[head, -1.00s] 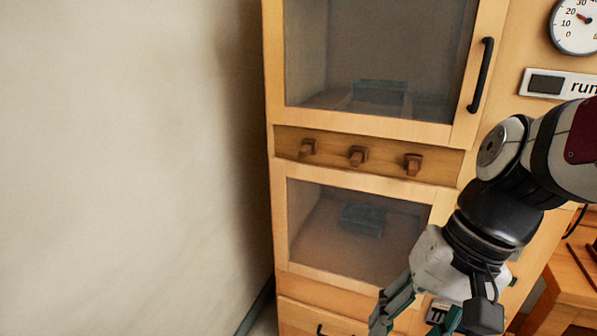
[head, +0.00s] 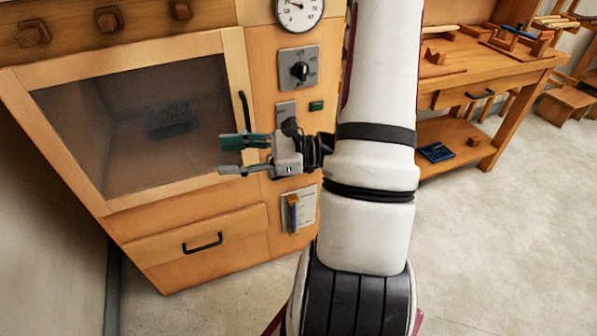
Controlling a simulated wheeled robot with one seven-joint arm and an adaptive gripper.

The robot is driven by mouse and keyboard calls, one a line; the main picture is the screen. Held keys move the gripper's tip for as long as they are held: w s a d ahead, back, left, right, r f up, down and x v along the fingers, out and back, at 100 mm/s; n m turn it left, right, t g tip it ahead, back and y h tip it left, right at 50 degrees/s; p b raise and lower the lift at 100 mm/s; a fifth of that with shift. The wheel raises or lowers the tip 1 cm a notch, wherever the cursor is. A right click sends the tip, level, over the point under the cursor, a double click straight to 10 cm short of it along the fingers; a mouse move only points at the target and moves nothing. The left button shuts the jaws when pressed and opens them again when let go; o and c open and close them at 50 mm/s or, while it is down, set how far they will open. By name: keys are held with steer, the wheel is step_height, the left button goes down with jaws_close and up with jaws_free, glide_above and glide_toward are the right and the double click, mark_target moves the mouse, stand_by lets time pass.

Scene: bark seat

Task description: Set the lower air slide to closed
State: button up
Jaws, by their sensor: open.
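My gripper (head: 222,156) is open and empty, its fingers pointing left in front of the right side of the lower glazed door (head: 150,193). Three brown wooden knobs, left (head: 32,33), middle (head: 108,18) and right (head: 181,9), sit on a darker wooden strip (head: 70,32) above that door. I cannot tell which part is the lower air slide or how it is set.
A black door handle (head: 245,112) is close by my gripper. A grey dial plate (head: 298,69), a green button (head: 316,106) and a round gauge (head: 299,12) are above right. A drawer (head: 200,240) is below. A workbench (head: 470,85) stands right; the floor (head: 500,240) there is clear.

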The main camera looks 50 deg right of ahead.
steer(key=d+f+m+t+h+b, duration=0.2)
steer(key=d+f+m+t+h, duration=0.2)
steer(key=d+f+m+h, duration=0.25)
steer(key=m+g+h+b, duration=0.2)
steer(key=m+h+b, duration=0.4)
steer(key=m+h, duration=0.85)
glide_toward(311, 170)
steer(key=shift+n, duration=0.3)
steer(key=b+x, duration=0.2)
steer(key=x, duration=0.8)
steer(key=shift+w, duration=0.15)
steer(key=shift+c, duration=0.5)
jaws_close()
